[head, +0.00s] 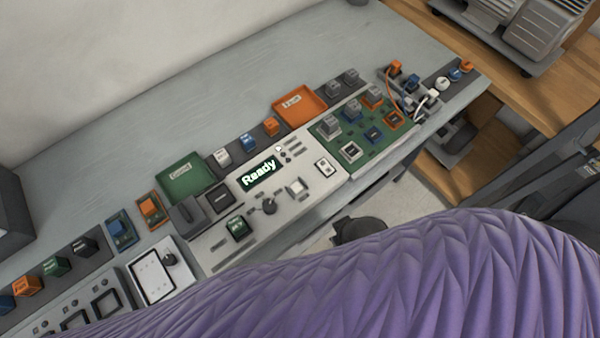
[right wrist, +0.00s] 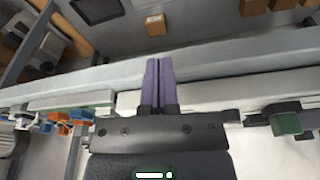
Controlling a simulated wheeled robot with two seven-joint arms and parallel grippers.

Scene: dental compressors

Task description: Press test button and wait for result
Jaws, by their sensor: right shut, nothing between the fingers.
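The test device (head: 222,238) is a pale panel on the grey bench in the head view. Its lit display (head: 259,174) reads "Ready". I cannot tell which control is the test button. In the right wrist view my right gripper (right wrist: 158,62) is shut and empty, its purple fingers together, with the pale bench edge behind them. I cannot make out the button there. My left gripper is not in view.
A green tray (head: 187,180) and an orange tray (head: 300,106) lie behind the device. A green circuit board (head: 398,133) with several blocks sits to its right. Several coloured blocks stand at the left. The back of the bench (head: 240,90) is clear.

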